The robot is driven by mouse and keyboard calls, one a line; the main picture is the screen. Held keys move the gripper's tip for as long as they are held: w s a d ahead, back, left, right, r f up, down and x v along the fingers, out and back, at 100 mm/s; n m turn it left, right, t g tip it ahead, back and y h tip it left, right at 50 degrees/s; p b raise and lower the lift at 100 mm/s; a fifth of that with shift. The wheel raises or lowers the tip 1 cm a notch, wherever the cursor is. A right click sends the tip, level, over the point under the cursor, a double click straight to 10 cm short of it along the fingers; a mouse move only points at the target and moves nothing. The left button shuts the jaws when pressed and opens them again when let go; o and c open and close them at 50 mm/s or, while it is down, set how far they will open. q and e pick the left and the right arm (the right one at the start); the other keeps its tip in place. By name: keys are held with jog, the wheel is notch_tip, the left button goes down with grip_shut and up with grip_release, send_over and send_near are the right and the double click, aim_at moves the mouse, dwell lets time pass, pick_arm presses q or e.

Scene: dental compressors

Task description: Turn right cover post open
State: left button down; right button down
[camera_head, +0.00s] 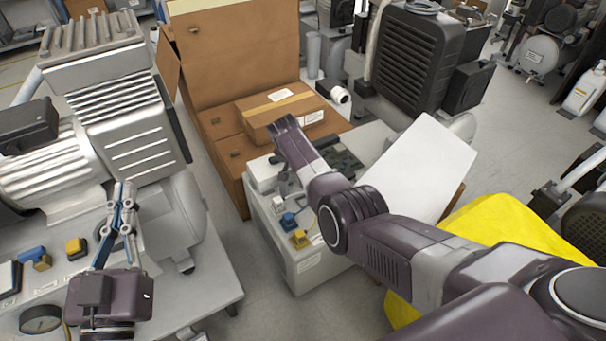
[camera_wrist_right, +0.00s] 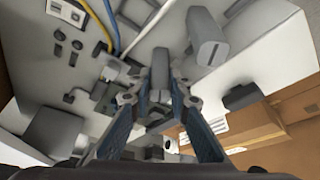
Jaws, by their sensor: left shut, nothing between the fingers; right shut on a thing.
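My right arm reaches in from the right in the head view, with its gripper (camera_head: 286,178) pointing down at the top of a white cabinet unit (camera_head: 300,268). In the right wrist view, the gripper (camera_wrist_right: 160,98) is shut on a grey post (camera_wrist_right: 160,68), which I take to be the right cover post. The post stands between the two fingers; its base is partly hidden. In the head view the arm hides most of the post. My left gripper (camera_head: 124,188) is shut and empty, fingers upward, in front of the large grey compressor at left.
A blue knob (camera_head: 289,221) and a yellow knob (camera_head: 299,239) sit on the unit's near edge. A tilted white panel (camera_head: 425,168) and a yellow cover (camera_head: 515,228) lie right. Cardboard boxes (camera_head: 290,115) stand behind.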

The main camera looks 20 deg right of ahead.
pick_arm(q)
jog(key=shift+s+r, duration=0.1)
jog(key=shift+r, duration=0.3)
pick_arm(e)
jog(key=c, duration=1.8)
grip_release()
jog(key=shift+r, duration=0.1)
jog(key=v, duration=0.7)
jog(key=shift+a+r, duration=0.2)
jog(key=shift+r, duration=0.1)
jog(key=shift+s, duration=0.1)
